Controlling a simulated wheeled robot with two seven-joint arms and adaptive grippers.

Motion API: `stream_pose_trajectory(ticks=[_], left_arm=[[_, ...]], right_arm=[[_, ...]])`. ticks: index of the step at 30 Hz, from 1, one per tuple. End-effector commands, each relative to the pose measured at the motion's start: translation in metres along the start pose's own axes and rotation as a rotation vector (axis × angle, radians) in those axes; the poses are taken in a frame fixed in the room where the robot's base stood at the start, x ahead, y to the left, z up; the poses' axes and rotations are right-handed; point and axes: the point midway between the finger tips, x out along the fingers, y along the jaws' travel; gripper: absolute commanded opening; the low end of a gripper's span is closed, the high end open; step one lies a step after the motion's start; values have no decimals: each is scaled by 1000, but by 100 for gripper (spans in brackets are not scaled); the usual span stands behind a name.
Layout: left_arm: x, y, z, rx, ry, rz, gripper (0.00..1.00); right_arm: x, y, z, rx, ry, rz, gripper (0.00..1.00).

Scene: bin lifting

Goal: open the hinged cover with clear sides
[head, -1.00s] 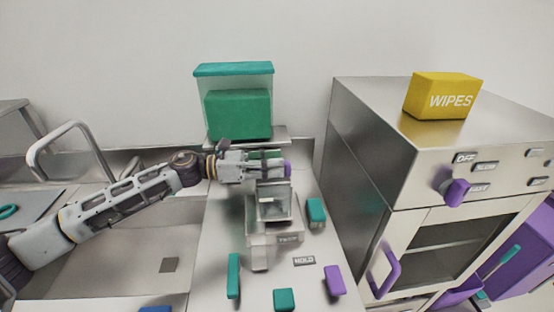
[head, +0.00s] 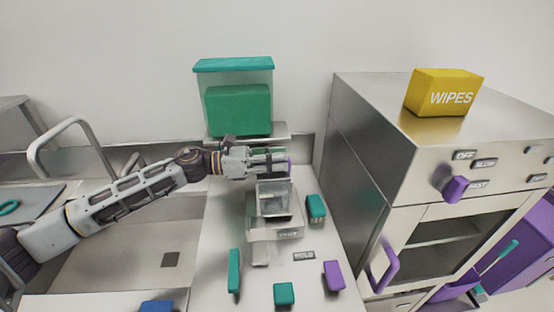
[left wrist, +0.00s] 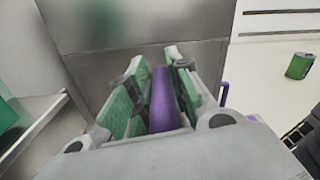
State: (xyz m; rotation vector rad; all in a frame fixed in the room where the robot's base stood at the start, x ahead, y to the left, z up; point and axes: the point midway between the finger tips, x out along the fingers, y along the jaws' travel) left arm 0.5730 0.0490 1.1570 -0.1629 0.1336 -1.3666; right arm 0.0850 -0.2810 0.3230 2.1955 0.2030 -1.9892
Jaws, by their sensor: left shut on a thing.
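The hinged cover with clear sides (head: 273,199) is on a small metal device in the middle of the counter. It appears tilted up, with its open inside facing me. My left gripper (head: 272,163) is at the top edge of the cover, reaching in from the left. It is shut on a purple handle, whose end (head: 289,163) shows past the fingertips. The left wrist view shows the purple handle (left wrist: 163,100) between the two green-padded fingers. The fingers hide part of the cover's upper edge. My right gripper is not in view.
A teal-lidded clear bin (head: 235,98) stands behind my gripper. A steel oven (head: 375,150) with a yellow wipes box (head: 445,93) is close on the right. Teal blocks (head: 316,208) and a purple block (head: 334,275) lie around the device. A sink (head: 120,255) is left.

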Motion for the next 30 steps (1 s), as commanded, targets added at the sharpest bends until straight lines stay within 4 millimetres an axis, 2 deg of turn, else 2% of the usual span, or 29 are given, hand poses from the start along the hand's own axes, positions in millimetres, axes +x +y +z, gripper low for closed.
stream_pose_trajectory(ticks=[8, 17, 23, 30], left_arm=[[1, -2, 0, -11, 0, -8, 0], [2, 6, 9, -69, -1, -10, 0], [2, 21, 21, -153, -1, -10, 0], [2, 47, 37, -292, -1, -9, 0]], right_arm=[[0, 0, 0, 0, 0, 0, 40], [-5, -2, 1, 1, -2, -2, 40], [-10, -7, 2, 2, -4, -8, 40], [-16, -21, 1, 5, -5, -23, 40]])
